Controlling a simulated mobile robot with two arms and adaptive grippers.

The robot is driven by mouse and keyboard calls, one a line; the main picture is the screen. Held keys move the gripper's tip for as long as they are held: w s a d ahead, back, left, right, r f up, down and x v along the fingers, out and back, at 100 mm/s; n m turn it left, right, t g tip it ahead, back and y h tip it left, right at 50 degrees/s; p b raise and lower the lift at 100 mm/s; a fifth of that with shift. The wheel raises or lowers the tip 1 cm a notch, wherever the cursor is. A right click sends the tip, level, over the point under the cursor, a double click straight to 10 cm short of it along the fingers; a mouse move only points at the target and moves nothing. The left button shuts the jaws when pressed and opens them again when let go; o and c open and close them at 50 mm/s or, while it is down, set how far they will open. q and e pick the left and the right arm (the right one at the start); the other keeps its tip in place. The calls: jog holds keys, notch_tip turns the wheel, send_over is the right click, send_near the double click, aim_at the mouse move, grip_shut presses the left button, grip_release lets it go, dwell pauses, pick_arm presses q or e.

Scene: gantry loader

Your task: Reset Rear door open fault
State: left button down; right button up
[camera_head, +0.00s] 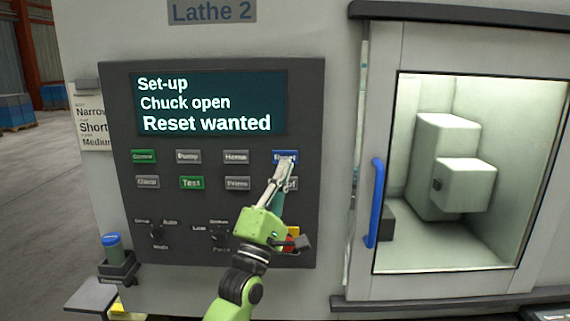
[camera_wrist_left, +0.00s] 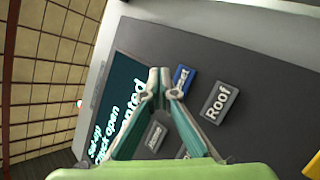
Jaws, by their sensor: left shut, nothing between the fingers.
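The control panel (camera_head: 116,220) of Lathe 2 has a display (camera_head: 208,103) reading "Set-up", "Chuck open", "Reset wanted". The blue Reset button (camera_head: 285,156) is at the right end of the upper button row. My left gripper (camera_head: 285,165) is shut and empty, with its fingertips over the lower part of that button. In the left wrist view the fingertips (camera_wrist_left: 159,82) are beside the blue button (camera_wrist_left: 182,80), partly covering its label. I cannot tell whether they touch it. The Roof button (camera_wrist_left: 217,102) is next to it. My right gripper is not in view.
Other buttons include the green Test button (camera_head: 191,183) and the Home button (camera_head: 236,157). Rotary switches (camera_head: 157,233) sit below. A red and yellow control (camera_head: 292,238) is partly behind my gripper. The windowed door with a blue handle (camera_head: 375,203) is on the right.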

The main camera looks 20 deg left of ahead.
aim_at(289, 151)
pick_arm(q)
jog(key=shift+w+a+b, duration=0.25)
jog(key=shift+w+b, duration=0.1)
jog(key=shift+w, duration=0.45)
jog(key=shift+w+a+b, duration=0.2)
jog(key=shift+w+b, duration=0.1)
jog(key=shift+w, duration=0.5)
jog(key=shift+w, duration=0.15)
jog(key=shift+w+a+b, duration=0.1)
jog(key=shift+w+b, duration=0.2)
jog(key=shift+w+a+b, duration=0.1)
jog(key=shift+w+b, duration=0.2)
dwell(0.9)
jog(key=shift+s, duration=0.1)
jog(key=shift+s+d+p, duration=0.2)
jog(key=shift+s+p, duration=0.2)
jog(key=shift+s, duration=0.3)
